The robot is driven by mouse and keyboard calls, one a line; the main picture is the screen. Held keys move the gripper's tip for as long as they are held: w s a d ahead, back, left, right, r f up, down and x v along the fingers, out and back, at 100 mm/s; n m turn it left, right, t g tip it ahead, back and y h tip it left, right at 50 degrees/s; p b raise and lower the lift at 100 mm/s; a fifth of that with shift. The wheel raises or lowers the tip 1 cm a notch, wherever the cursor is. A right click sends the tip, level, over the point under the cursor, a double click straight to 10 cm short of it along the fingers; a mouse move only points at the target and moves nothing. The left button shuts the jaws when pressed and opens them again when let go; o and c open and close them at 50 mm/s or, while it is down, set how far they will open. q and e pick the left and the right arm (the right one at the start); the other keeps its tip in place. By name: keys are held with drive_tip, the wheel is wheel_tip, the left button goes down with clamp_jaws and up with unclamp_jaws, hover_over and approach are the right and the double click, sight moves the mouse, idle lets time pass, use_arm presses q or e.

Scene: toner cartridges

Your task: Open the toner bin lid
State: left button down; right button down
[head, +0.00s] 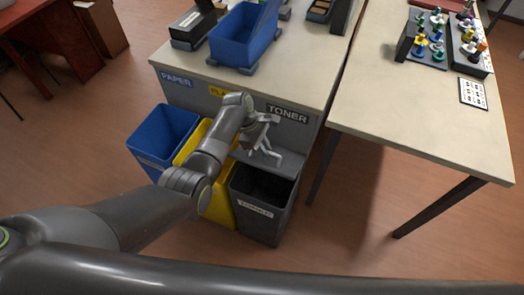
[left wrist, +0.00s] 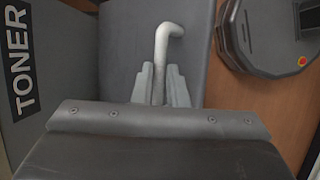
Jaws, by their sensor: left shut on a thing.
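The toner bin (head: 264,208) is a dark grey bin standing below the TONER label, at the right end of the row. Its grey lid (head: 292,161) is raised at the back, and the dark inside of the bin shows in front of it. In the left wrist view the lid (left wrist: 195,28) is a flat grey panel with a pale bent handle (left wrist: 163,48). My left gripper (left wrist: 160,84) is shut on the handle's straight part. In the head view my left gripper (head: 268,148) is over the lid. My right gripper is in neither view.
A yellow bin (head: 222,208) stands left of the toner bin, partly behind my left arm, and a blue bin (head: 160,132) is farther left. A blue crate (head: 232,45) sits on the table (head: 290,72) above. A second table (head: 420,115) is at right. Floor right of the bin is clear.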

use_arm(q)
drive_tip(key=shift+w+f, duration=0.1)
drive_tip(key=shift+f, duration=0.05)
drive_tip(key=c, duration=1.8)
unclamp_jaws()
drive_tip(key=shift+d, duration=0.1)
drive_tip(key=o, duration=0.3)
drive_tip(key=shift+w+d+f, duration=0.15)
drive_tip(key=shift+w+f, duration=0.15)
drive_tip(key=shift+w, duration=0.2)
drive_tip(key=shift+o, duration=0.2)
drive_tip(key=shift+s+r, duration=0.15)
drive_tip(key=shift+s, duration=0.05)
drive_tip(key=s+v, duration=0.1)
drive_tip(key=v, duration=1.6)
drive_tip(key=shift+w+r+p, duration=0.2)
drive_tip(key=shift+w+p, duration=0.2)
drive_tip(key=shift+w, duration=0.1)
